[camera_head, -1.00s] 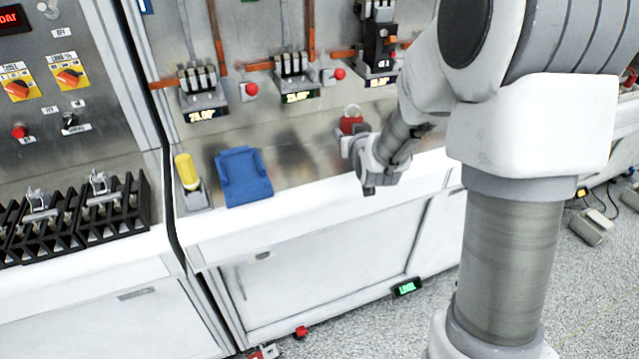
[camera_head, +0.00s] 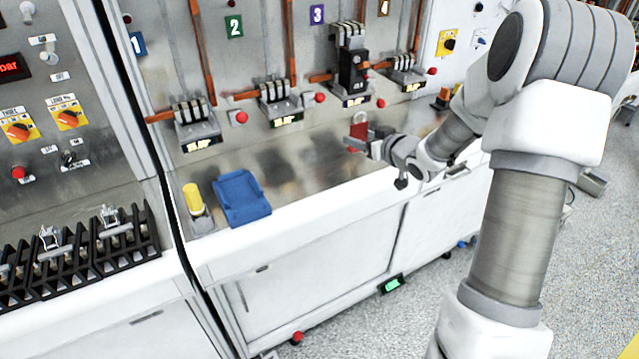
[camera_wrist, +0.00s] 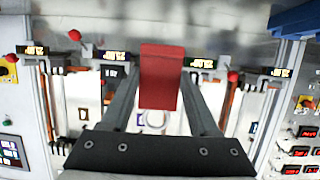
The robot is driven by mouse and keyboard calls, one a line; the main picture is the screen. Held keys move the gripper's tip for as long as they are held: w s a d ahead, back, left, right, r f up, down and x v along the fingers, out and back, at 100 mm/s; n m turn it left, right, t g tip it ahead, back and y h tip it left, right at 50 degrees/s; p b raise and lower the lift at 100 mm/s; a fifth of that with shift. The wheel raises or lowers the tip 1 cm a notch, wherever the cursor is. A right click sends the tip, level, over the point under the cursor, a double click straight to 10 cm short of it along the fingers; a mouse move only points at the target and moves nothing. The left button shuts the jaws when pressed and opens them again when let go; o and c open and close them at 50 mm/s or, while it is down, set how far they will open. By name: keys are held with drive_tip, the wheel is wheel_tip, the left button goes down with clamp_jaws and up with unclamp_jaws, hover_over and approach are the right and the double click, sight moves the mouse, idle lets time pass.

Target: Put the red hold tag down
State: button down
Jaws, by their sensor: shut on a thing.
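The red hold tag (camera_head: 359,130) is at the tip of my gripper (camera_head: 362,146), above the steel bench top in the head view. In the wrist view the red tag (camera_wrist: 160,78) sits between the two dark fingers of my gripper (camera_wrist: 160,95), which are shut on it. A pale ring (camera_wrist: 153,119) shows by its lower end in the wrist view. The tag appears held clear of the bench, though the exact gap cannot be told.
A blue tray (camera_head: 240,199) and a yellow cylinder (camera_head: 193,198) stand on the bench at left. Numbered breaker stations line the back panel, one with a tall black breaker (camera_head: 352,70). The steel bench top (camera_head: 300,160) between them is clear. A black rack (camera_head: 85,250) stands far left.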

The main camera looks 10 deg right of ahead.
drive_tip(key=shift+s+d+r, duration=0.15)
drive_tip(key=shift+s+d, duration=0.05)
drive_tip(key=shift+d, duration=0.45)
drive_tip(key=a+f, duration=0.2)
drive_tip(key=a, duration=0.1)
drive_tip(key=s+a+f, duration=0.1)
drive_tip(key=a+f, duration=0.1)
drive_tip(key=a, duration=0.2)
drive_tip(key=a+f, duration=0.3)
drive_tip(key=a, duration=0.1)
drive_tip(key=shift+s+a+f, duration=0.1)
drive_tip(key=shift+s+a, duration=0.1)
drive_tip(key=shift+s, duration=0.05)
drive_tip(key=shift+f, duration=1.95)
drive_tip(key=shift+f+b, duration=0.15)
drive_tip(key=shift+b, duration=0.25)
drive_tip(key=shift+c, duration=0.7)
unclamp_jaws()
